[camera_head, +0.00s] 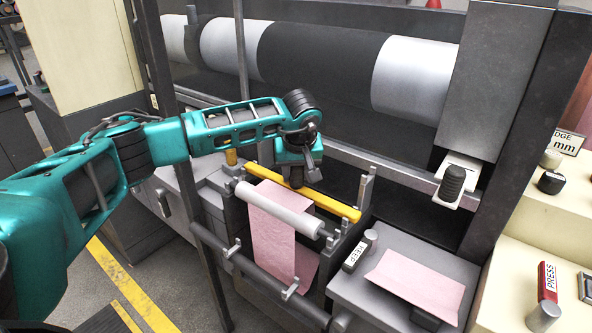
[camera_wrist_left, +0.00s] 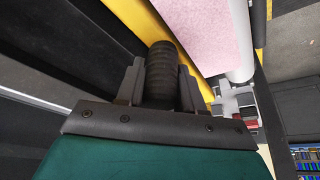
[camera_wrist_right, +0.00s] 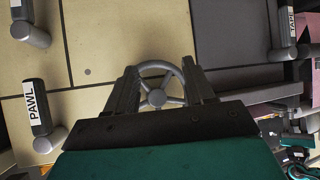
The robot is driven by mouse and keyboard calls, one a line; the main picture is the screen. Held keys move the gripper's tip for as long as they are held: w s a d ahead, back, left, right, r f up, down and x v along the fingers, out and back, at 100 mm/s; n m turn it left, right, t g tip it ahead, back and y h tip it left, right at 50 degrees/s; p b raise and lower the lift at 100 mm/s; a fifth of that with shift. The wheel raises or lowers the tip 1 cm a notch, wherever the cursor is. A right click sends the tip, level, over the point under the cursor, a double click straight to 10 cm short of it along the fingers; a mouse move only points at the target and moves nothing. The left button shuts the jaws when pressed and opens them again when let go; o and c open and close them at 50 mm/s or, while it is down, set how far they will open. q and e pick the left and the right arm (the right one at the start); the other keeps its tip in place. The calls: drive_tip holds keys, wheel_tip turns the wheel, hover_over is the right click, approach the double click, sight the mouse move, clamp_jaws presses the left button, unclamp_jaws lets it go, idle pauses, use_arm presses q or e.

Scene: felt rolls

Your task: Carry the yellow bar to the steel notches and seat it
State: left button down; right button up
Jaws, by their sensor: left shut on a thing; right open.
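The yellow bar (camera_head: 335,206) lies slantwise just behind the white roller, in the head view. It also shows as a yellow strip in the left wrist view (camera_wrist_left: 142,18). My left gripper (camera_head: 300,180) is over the bar's middle, its fingers shut on a dark ribbed grip (camera_wrist_left: 161,70) against the bar. An upright steel bracket (camera_head: 364,188) stands by the bar's right end; whether the bar rests in a notch there I cannot tell. The bar's left end is close to a grey upright. My right gripper (camera_wrist_right: 160,85) is open, a grey spoked handwheel (camera_wrist_right: 157,97) showing between its fingers.
Pink felt (camera_head: 272,240) hangs over the white roller (camera_head: 280,209) in front of the bar. Large drums (camera_head: 320,60) stand behind. A grey table (camera_head: 350,290) with a pink sheet (camera_head: 418,283) is at the right. A PAWL-labelled handle (camera_wrist_right: 36,105) is near my right gripper.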

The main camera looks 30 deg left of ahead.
use_arm(q)
drive_tip(key=shift+f, duration=0.15)
drive_tip(key=c, duration=0.6)
unclamp_jaws()
drive_tip(key=v, duration=1.3)
